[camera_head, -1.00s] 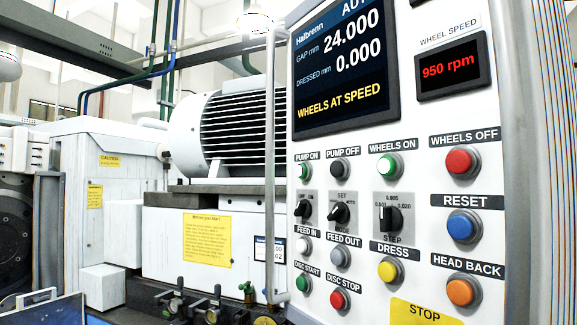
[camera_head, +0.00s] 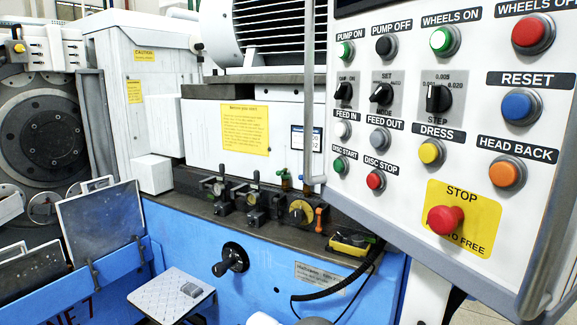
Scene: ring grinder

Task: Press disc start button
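The disc start button (camera_head: 339,165) is a small green round button at the lower left of the control panel (camera_head: 470,110), under its DISC START label. The red disc stop button (camera_head: 376,180) is to its right, and the white feed in button (camera_head: 343,129) is above it. Nothing covers the disc start button. My gripper is not clearly visible in the head view.
A red mushroom stop button (camera_head: 445,219) stands out on a yellow plate at the panel's bottom. A vertical grey bar (camera_head: 308,90) runs just left of the panel. A black handwheel (camera_head: 231,259) and a small tread plate (camera_head: 172,293) are on the blue machine base below.

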